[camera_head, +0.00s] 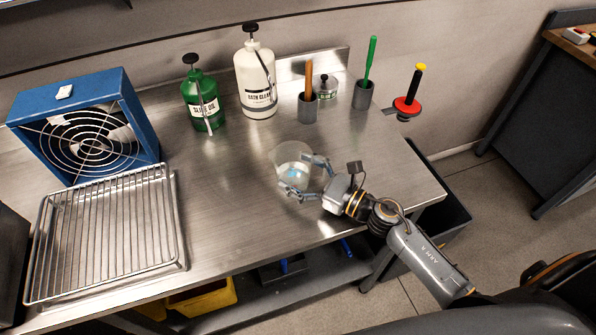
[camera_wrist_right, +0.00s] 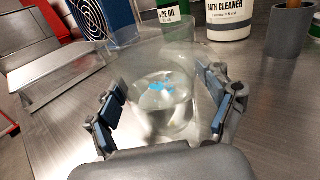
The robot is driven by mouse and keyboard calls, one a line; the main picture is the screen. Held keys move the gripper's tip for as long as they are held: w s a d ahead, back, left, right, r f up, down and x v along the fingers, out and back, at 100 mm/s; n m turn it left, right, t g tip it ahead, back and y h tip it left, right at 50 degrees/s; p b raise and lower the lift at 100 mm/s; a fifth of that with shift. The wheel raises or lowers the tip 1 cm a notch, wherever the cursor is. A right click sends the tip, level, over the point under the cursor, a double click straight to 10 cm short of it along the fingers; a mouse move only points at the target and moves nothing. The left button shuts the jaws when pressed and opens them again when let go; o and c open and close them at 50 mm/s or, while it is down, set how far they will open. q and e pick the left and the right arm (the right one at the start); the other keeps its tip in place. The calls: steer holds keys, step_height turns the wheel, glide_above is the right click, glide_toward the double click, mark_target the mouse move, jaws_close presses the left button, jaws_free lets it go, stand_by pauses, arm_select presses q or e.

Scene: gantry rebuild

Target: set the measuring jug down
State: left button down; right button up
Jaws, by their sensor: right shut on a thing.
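The measuring jug (camera_head: 292,158) is a clear, see-through vessel with a little blue on it, over the right half of the steel table (camera_head: 230,190). My right gripper (camera_head: 306,176) is shut on the jug, with one finger on each side of it. In the right wrist view the jug (camera_wrist_right: 160,92) stands upright between the blue finger pads of the gripper (camera_wrist_right: 165,105). I cannot tell whether its base touches the table. My left gripper is not in view.
A green oil bottle (camera_head: 203,98), a white bath cleaner bottle (camera_head: 256,80) and grey cups (camera_head: 308,108) stand behind the jug. A blue fan (camera_head: 75,125) and a wire rack (camera_head: 105,235) are at left. Bare table lies left of the jug.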

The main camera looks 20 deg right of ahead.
steer(key=shift+f, duration=0.1)
steer(key=o, duration=1.4)
steer(key=shift+r, duration=0.25)
steer(key=b+v, duration=0.1)
steer(key=v, duration=0.2)
steer(key=b+v, duration=0.2)
steer(key=v, duration=0.2)
steer(key=b+v, duration=0.1)
steer(key=v, duration=0.3)
steer(key=shift+f, duration=0.25)
steer(key=shift+s+d+r+b, duration=0.15)
steer(key=shift+s+d+b, duration=0.2)
steer(key=shift+s+d, duration=0.05)
